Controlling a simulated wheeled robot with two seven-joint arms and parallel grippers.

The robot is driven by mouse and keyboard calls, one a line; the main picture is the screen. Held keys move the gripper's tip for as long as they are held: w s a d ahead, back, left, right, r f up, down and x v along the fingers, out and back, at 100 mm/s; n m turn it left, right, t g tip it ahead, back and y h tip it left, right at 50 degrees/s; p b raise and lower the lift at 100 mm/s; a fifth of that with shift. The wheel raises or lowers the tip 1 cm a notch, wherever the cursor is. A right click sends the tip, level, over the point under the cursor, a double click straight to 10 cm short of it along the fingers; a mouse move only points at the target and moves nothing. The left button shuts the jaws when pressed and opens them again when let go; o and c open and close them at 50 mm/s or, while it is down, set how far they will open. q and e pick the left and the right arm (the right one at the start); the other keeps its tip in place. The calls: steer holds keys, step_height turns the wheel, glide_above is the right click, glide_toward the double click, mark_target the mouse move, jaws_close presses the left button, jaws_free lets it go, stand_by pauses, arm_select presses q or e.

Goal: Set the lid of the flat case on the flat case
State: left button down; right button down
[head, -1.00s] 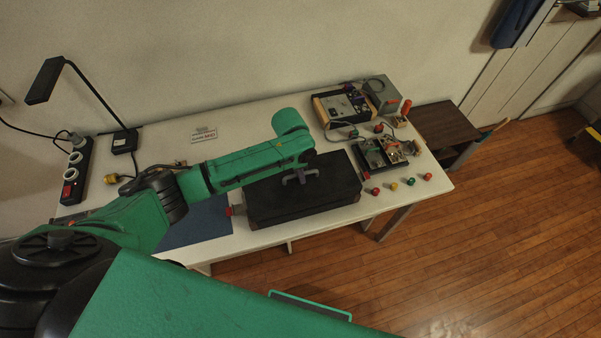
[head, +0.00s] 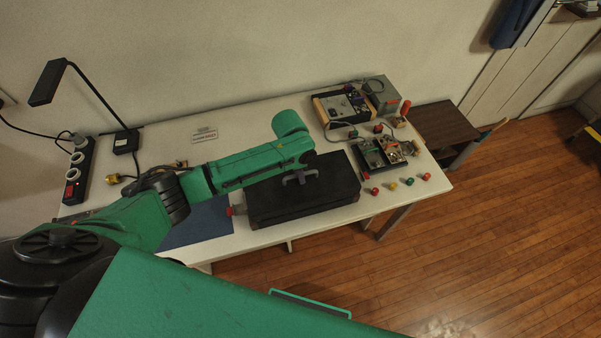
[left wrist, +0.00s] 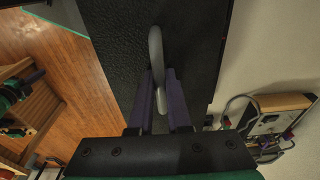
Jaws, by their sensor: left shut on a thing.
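The black textured lid (head: 335,180) with a grey bar handle (head: 300,178) lies over the black flat case (head: 305,212) near the table's front edge. The two look lined up; I cannot tell whether the lid rests fully or a thin gap is left. My left gripper (left wrist: 161,90) is shut on the handle, which stands between its purple fingers in the left wrist view (left wrist: 156,60). In the head view my arm hides most of the gripper and the lid's back left part. My right gripper is not in view.
A blue mat (head: 200,222) lies left of the case. Several coloured knobs (head: 393,187) and a divided black tray (head: 378,152) are to its right. An electronics box (head: 345,104) stands behind. A desk lamp (head: 124,141) and a power strip (head: 78,170) are at the left.

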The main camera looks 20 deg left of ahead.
arm_select(q)
steer(key=shift+f+b, duration=0.75)
steer(key=shift+f, duration=0.4)
steer(key=c, duration=0.8)
jaws_free()
steer(key=shift+r, duration=0.1)
steer(key=r, duration=0.4)
steer(key=a+r+b, duration=0.1)
steer(key=r, duration=0.4)
steer(key=s+r, duration=0.1)
steer(key=r, duration=0.4)
steer(key=shift+a+r, duration=0.2)
